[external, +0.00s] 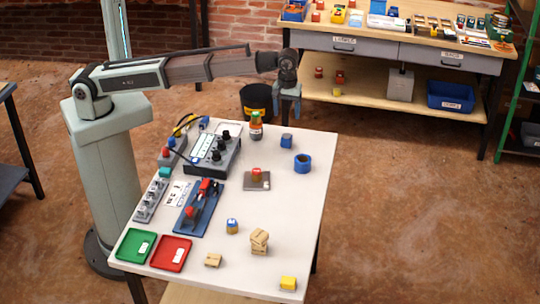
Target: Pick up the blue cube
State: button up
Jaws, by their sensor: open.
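A small blue cube (287,141) sits on the white table near its far right part, between an orange bottle with a green cap and a blue ring-shaped cup. My gripper (287,117) points down from the end of my outstretched arm, above the far edge of the table. It is open and empty. In the picture it is just above the blue cube; the height between them is hard to judge from this single view. Nothing hides the cube.
The bottle (256,126) and blue cup (303,163) stand close to the cube. A control box (213,153), grey plate (257,181), green tray (136,246), red tray (170,253), wooden blocks (259,242) and yellow cube (288,284) are elsewhere. The right middle of the table (290,215) is clear.

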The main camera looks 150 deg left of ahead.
aim_at(287, 135)
notch_tip(287, 135, down, 6)
jog(key=shift+w+f, duration=0.1)
jog(key=shift+f, duration=0.05)
jog(key=shift+w+d+f, duration=0.1)
jog(key=shift+w+f, duration=0.05)
jog(key=shift+f, duration=0.75)
jog(key=shift+w+d+f, duration=0.1)
jog(key=shift+w+f, duration=0.05)
jog(key=shift+f, duration=0.7)
jog(key=shift+w+d+f, duration=0.1)
jog(key=shift+w+f, duration=0.05)
jog(key=shift+f, duration=0.75)
jog(key=c, duration=1.1)
